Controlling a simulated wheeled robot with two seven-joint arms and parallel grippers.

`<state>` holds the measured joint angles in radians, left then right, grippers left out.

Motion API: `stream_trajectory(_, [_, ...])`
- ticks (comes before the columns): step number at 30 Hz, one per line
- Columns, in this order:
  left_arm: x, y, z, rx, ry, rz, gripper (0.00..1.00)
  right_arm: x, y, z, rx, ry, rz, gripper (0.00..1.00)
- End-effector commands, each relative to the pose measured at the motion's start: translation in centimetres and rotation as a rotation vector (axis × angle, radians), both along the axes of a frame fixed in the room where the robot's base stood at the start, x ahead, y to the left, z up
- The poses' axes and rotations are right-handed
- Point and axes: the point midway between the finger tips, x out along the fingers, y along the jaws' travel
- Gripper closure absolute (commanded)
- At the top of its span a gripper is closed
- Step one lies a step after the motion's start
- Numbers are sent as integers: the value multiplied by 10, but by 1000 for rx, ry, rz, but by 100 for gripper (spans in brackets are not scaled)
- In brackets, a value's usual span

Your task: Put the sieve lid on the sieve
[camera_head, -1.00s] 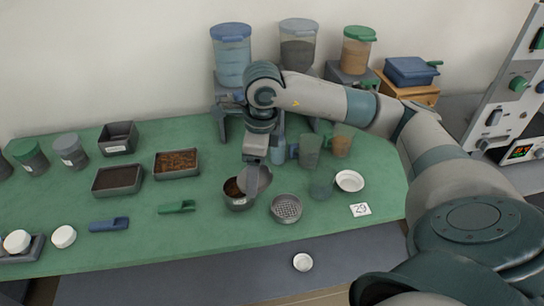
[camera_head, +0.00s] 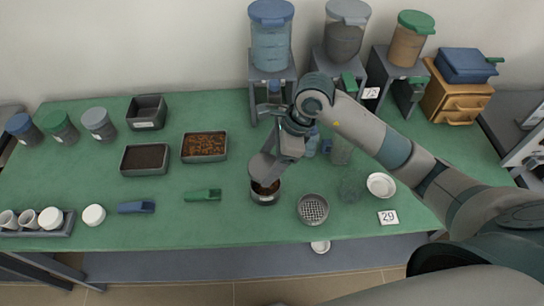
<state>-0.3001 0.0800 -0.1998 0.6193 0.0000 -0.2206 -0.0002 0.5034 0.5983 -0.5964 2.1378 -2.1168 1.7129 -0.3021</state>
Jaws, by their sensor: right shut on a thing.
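My right gripper (camera_head: 277,157) is shut on the grey round sieve lid (camera_head: 262,169). The lid is tilted, just above and partly over a round grey vessel with brown contents (camera_head: 265,197), which looks like the loaded sieve. Whether the lid touches its rim I cannot tell; the lid hides the far part of the opening. An open round sieve with a bare mesh bottom (camera_head: 313,210) stands to the right of that vessel. My left gripper is out of view.
Soil trays (camera_head: 145,160) and a green scoop (camera_head: 203,195) lie to the left. A white dish (camera_head: 381,186), a clear cup and a "29" card (camera_head: 387,218) are to the right. Dispensers on stands (camera_head: 271,45) line the back. The green table (camera_head: 230,228) is clear in front.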

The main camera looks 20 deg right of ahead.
Motion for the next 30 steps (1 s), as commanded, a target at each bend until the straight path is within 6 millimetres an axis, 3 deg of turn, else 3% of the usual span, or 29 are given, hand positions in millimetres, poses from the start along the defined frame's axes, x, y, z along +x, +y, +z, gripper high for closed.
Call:
stream_trajectory(11, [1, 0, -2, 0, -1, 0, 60, 0, 0, -5, 0, 1, -1, 58])
stream_trajectory(30, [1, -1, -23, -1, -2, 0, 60, 0, 0, -42, 0, -1, 0, 58])
